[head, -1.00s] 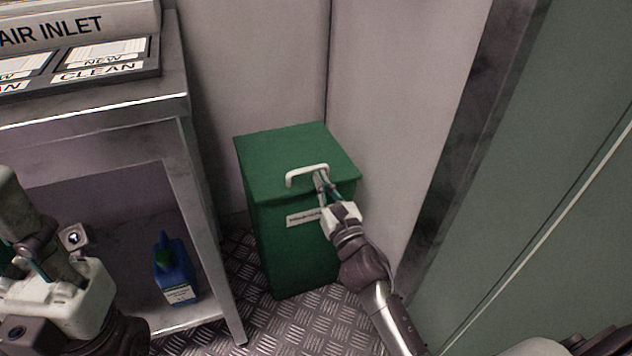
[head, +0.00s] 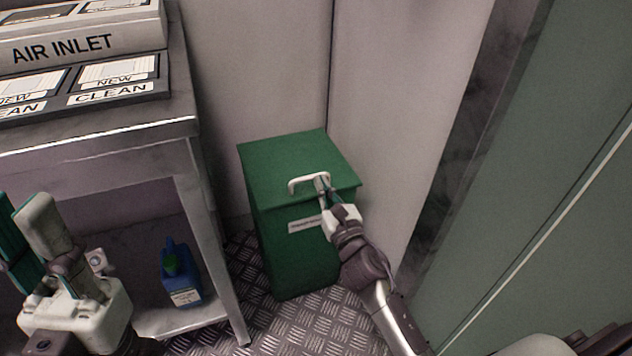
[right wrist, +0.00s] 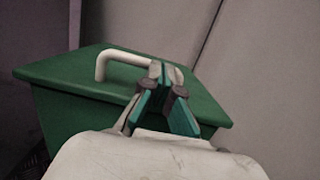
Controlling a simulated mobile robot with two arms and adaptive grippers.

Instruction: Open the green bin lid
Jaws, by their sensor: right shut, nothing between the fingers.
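The green bin (head: 292,262) stands on the floor in the corner, with its lid (head: 280,157) lying flat and closed on top. A white bar handle (head: 305,181) sits near the lid's front edge. My right gripper (head: 322,183) is shut with nothing in it, its fingertips at the right end of the handle. In the right wrist view the shut fingertips (right wrist: 160,70) overlap the handle's (right wrist: 122,56) right end; whether they touch it I cannot tell. My left gripper (head: 28,225) is at the left edge, away from the bin; its jaw opening is unclear.
A metal table (head: 110,139) with an air inlet box (head: 60,45) and card trays stands at the left. A blue bottle (head: 181,277) is on its lower shelf. Walls are close behind and right of the bin. Textured metal floor (head: 300,330) is clear in front.

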